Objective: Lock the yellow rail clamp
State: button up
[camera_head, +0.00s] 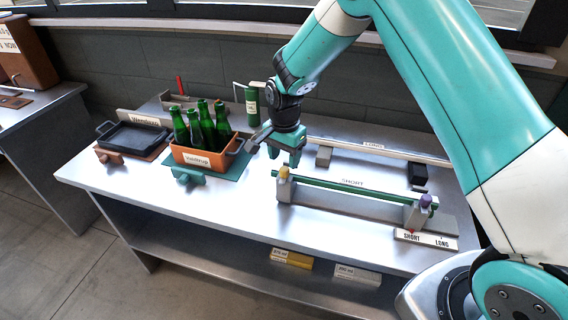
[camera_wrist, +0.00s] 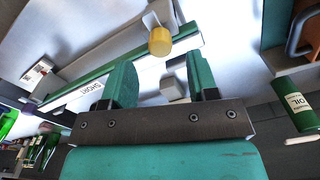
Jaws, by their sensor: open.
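The yellow rail clamp (camera_head: 284,173) is a small yellow knob at the left end of the green rail labelled SHORT (camera_head: 340,185). In the wrist view the yellow clamp (camera_wrist: 160,41) shows as a round knob beyond the fingers, near the rail's end. My gripper (camera_head: 287,160) is teal, points down and is open and empty, just above and behind the clamp. In the wrist view its two fingers (camera_wrist: 163,80) stand apart, with the knob between them in the picture and no visible contact. How the clamp fastens to the rail is hidden.
A purple knob (camera_head: 426,200) sits at the rail's right end, by a SHORT/LONG sign (camera_head: 428,239). A LONG rail (camera_head: 378,147) runs behind. An orange crate (camera_head: 204,158) with several green bottles and a dark tray (camera_head: 133,136) stand left. A green cylinder (camera_head: 252,104) stands behind my gripper.

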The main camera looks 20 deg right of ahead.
aim_at(284, 168)
jog(key=shift+f+p, duration=0.4)
jog(key=shift+f, duration=1.8)
jog(key=shift+c, duration=0.5)
jog(key=c, duration=0.8)
